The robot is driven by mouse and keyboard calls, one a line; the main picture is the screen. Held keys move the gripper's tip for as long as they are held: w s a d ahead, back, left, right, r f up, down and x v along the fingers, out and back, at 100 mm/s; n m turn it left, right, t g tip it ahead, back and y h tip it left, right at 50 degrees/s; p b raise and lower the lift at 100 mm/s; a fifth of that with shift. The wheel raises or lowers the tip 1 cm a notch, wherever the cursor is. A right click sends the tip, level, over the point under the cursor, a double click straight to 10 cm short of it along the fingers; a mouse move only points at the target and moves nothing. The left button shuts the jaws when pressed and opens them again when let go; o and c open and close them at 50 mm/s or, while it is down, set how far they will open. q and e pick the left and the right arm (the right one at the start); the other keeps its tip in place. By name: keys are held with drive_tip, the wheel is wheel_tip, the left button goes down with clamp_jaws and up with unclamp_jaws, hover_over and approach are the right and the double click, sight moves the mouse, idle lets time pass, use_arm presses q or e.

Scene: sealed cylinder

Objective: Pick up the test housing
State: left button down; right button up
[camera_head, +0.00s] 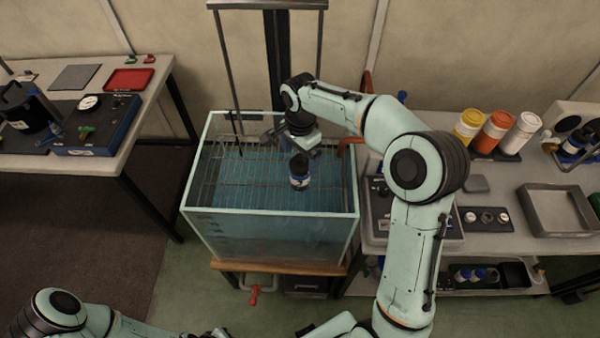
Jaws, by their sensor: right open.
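A small dark cylinder with a white and blue band, which looks like the test housing (299,172), is upright at the water tank (196,180), over its wire rack. My right gripper (302,150) is above the tank and points down, just over the top of the housing. It is open. The fingertips are small and partly hidden by the wrist, so I cannot tell whether they touch the housing. My left arm shows at the lower left edge, and its gripper is out of view.
A bench at left holds a blue gauge box (97,125), a black pot (28,112) and a red tray (130,79). The right bench holds yellow, orange and white jars (495,132) and a grey tray (556,211). A metal frame (226,70) stands behind the tank.

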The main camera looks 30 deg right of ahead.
drive_tip(key=shift+f, duration=1.5)
drive_tip(key=shift+w, duration=0.1)
drive_tip(key=c, duration=1.7)
drive_tip(key=shift+r, duration=0.1)
clamp_jaws()
